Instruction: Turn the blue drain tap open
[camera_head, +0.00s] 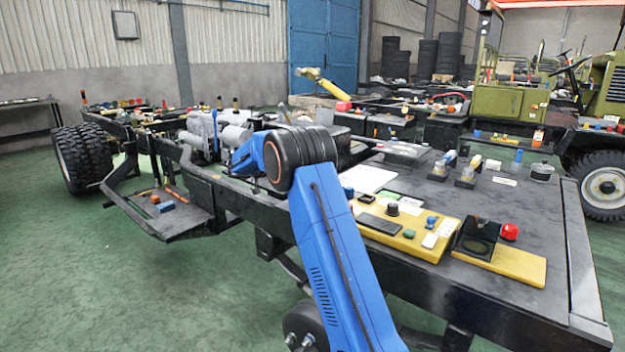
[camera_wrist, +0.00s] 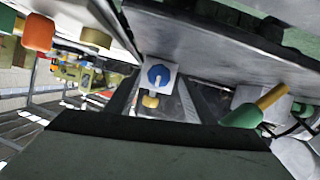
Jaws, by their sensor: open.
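In the wrist view, the blue drain tap (camera_wrist: 158,77) shows as a small round blue knob with a pale upright mark, on a light square block. A small tan-yellow piece sits just below it. My gripper (camera_wrist: 160,84) is open, its two dark fingers reaching up from the dark palm at the bottom. The tap appears between the fingertips, and nothing is seen held. I cannot tell how far past the tips the tap lies. In the head view my blue arm reaches over the chassis frame (camera_head: 230,197); my gripper is hidden behind the arm's black joint, and I cannot pick out the tap.
In the wrist view, a dark beam runs above the tap, with an orange piece (camera_wrist: 38,33) at upper left and a green-and-yellow piece (camera_wrist: 242,115) at right. In the head view, a yellow board (camera_head: 518,264) lies on the dark deck (camera_head: 540,205). Green floor (camera_head: 120,290) is clear at left.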

